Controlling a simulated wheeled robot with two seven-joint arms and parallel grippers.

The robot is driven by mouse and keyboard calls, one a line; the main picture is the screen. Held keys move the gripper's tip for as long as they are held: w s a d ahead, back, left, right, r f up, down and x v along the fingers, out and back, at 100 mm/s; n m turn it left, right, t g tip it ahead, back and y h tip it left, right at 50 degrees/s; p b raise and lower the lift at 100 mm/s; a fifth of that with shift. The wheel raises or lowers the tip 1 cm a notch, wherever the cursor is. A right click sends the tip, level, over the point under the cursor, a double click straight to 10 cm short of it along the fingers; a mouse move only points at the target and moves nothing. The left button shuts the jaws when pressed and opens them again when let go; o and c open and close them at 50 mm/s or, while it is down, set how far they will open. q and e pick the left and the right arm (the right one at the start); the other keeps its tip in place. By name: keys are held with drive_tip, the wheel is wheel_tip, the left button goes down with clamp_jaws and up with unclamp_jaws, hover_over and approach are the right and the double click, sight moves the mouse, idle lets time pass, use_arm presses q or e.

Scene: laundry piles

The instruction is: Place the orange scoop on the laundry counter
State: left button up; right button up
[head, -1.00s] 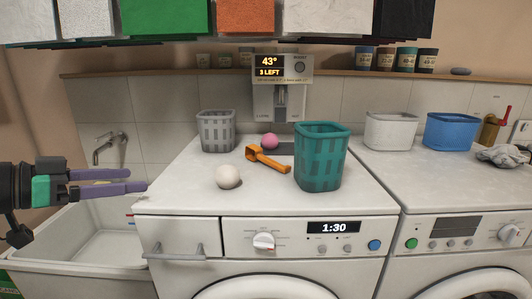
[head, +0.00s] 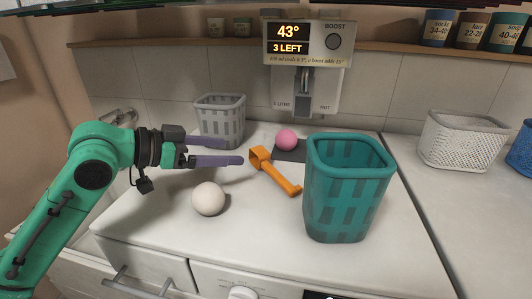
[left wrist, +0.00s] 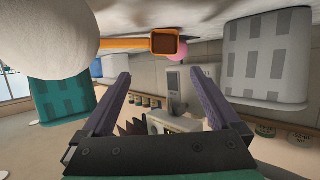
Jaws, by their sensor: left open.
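The orange scoop (head: 284,182) lies on the white machine top (head: 245,232), between a white ball and a teal basket, its cup toward the back left. It also shows in the left wrist view (left wrist: 128,43), near the top and beyond the fingertips. My left gripper (head: 236,152) is open and empty, with purple fingers. In the head view its fingertips are just left of the scoop's cup, apart from it. The open fingers also show in the left wrist view (left wrist: 164,76). My right gripper is not in view.
The white ball (head: 208,199) lies in front of my left gripper. The teal basket (head: 345,205) stands right of the scoop. A grey basket (head: 220,121) and a pink ball (head: 287,140) are behind. A dispenser (head: 304,75) hangs on the wall. The front of the top is clear.

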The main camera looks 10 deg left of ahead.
sight(258, 151)
use_arm(q)
drive_tip(key=x, duration=0.3)
drive_tip(key=shift+w+r+p, duration=0.1)
drive_tip(key=shift+w+p, duration=0.3)
drive_tip(key=p+x, duration=0.3)
drive_tip(key=x, duration=0.1)
drive_tip(key=shift+w+a+r, duration=0.1)
drive_tip(key=shift+w+a, duration=0.05)
drive_tip(key=shift+w+d+f, duration=0.15)
drive_tip(key=shift+d+f, duration=0.1)
drive_tip(key=shift+w+d+f, duration=0.1)
drive_tip(key=shift+w+f, duration=0.05)
drive_tip(key=shift+f, duration=0.05)
clamp_jaws()
